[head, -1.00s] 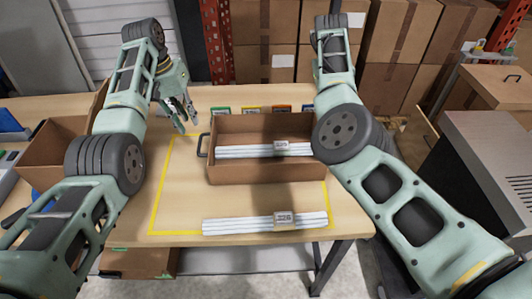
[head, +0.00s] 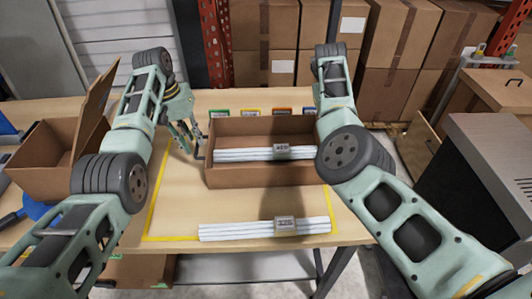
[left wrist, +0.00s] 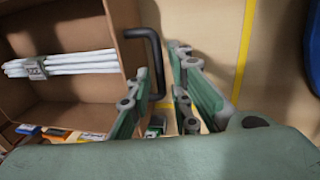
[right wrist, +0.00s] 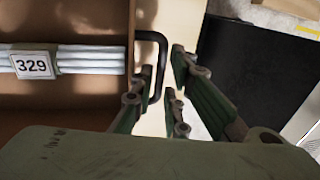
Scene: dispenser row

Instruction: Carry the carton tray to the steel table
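The carton tray (head: 255,176), an open brown box with black side handles, stands on the wooden table, inside a yellow outline. A bundle of white tubes (head: 250,153) with a number tag lies in it; the tag reads 329 in the right wrist view (right wrist: 33,65). My left gripper (head: 194,148) is at the tray's left handle. In the left wrist view its open fingers (left wrist: 160,100) stand either side of that handle (left wrist: 156,60). In the right wrist view my right gripper (right wrist: 162,85) is open around the other handle (right wrist: 158,50); my arm hides it in the head view. Neither grips firmly.
Another tagged white bundle (head: 264,229) lies at the table's front edge. An open box (head: 45,160) stands left. Stacked cartons (head: 395,90) stand behind.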

